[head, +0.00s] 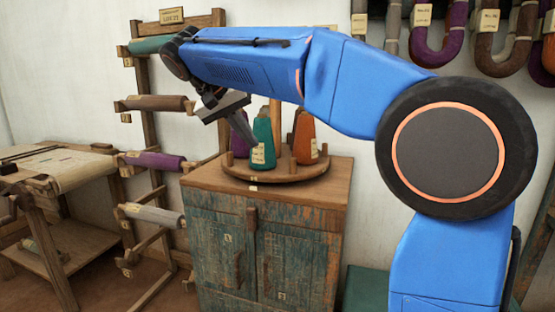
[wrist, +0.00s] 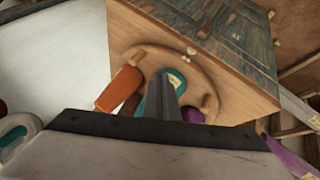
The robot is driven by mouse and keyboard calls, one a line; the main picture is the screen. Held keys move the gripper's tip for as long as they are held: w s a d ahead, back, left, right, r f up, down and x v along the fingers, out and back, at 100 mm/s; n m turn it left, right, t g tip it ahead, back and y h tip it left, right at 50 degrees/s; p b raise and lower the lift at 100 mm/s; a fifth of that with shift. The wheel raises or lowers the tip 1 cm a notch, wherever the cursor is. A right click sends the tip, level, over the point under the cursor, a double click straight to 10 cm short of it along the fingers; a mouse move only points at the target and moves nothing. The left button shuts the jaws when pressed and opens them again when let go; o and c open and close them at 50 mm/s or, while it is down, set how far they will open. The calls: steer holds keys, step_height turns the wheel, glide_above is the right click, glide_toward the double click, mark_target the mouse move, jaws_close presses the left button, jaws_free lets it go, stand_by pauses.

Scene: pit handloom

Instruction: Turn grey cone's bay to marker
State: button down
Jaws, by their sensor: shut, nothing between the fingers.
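A round wooden turntable (head: 290,174) sits on top of the cabinet; its rim also shows in the wrist view (wrist: 208,72). It carries a teal cone (head: 263,146) at the front, an orange cone (head: 305,138) to the right and a purple cone (head: 239,146) to the left, partly hidden. I cannot make out a grey cone in either view. A small pale tag (head: 253,188), perhaps the marker, is at the front of the turntable. My gripper (head: 253,141) is shut and empty, pointing down beside the teal cone; I cannot tell whether they touch. It also shows in the wrist view (wrist: 167,78).
The worn green cabinet (head: 270,250) stands against the wall. A rack with cloth rolls (head: 152,161) is on its left, and a wooden loom table (head: 60,165) stands farther left. Coloured yarn hanks (head: 440,35) hang at upper right. Wooden pegs (head: 293,165) stand on the turntable.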

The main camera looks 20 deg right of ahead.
glide_toward(281, 175)
steer(key=w+f, duration=0.1)
steer(key=w+d+f, duration=0.1)
steer(key=w, duration=0.1)
steer(key=shift+w+d+f, duration=0.1)
steer(key=shift+f, duration=0.3)
steer(key=d, duration=0.3)
steer(key=shift+s+f, duration=0.2)
steer(key=shift+s, duration=0.05)
steer(key=shift+s+d, duration=0.15)
steer(key=shift+d, duration=0.45)
steer(key=shift+d, duration=0.1)
